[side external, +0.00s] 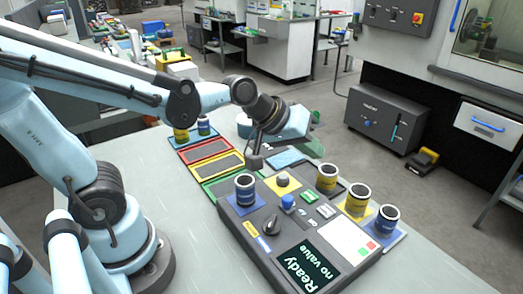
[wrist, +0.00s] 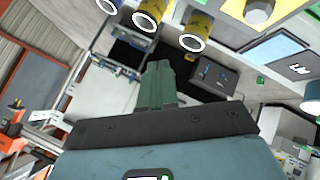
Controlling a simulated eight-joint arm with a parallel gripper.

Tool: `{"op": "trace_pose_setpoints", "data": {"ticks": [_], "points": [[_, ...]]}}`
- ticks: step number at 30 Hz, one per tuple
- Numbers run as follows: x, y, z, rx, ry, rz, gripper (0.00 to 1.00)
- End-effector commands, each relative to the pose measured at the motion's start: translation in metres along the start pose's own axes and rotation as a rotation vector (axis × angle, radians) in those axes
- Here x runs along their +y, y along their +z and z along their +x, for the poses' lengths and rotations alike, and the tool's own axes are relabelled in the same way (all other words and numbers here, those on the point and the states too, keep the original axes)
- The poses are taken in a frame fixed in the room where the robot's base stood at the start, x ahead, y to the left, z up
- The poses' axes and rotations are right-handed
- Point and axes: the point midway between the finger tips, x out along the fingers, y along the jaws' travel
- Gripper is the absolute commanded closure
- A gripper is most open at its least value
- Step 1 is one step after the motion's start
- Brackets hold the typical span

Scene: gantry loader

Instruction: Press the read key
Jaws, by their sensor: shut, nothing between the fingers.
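A dark grey panel (side external: 243,225) stands on the bench with a screen (side external: 305,266) reading "Ready" and "no value". On it are a black dial (side external: 271,225), a blue knob (side external: 288,202), two green keys (side external: 309,197) and a white plate (side external: 347,238) with small red and green buttons. No legible label tells which is the read key. My gripper (side external: 313,149) is above the far side of the panel, tilted and apart from it. In the wrist view its green fingers (wrist: 165,88) are together with nothing between them; the panel's keys are not recognisable there.
Several blue and yellow cylinders stand around the panel, including a yellow one (side external: 357,200) and a blue one (side external: 245,188). Red, yellow and green trays (side external: 207,150) lie behind left. The near left bench top (side external: 180,210) is clear. A dark case (side external: 382,122) sits beyond.

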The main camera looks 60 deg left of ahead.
Motion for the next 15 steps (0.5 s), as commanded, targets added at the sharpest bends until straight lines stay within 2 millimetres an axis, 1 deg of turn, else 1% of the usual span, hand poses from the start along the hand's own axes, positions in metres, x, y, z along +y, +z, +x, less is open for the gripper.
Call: {"op": "trace_pose_setpoints", "data": {"ticks": [5,15], "points": [[-0.003,0.002,0.004,0.0,-0.001,0.001,1.0],[-0.02,0.019,0.028,0.0,-0.001,0.002,1.0]]}}
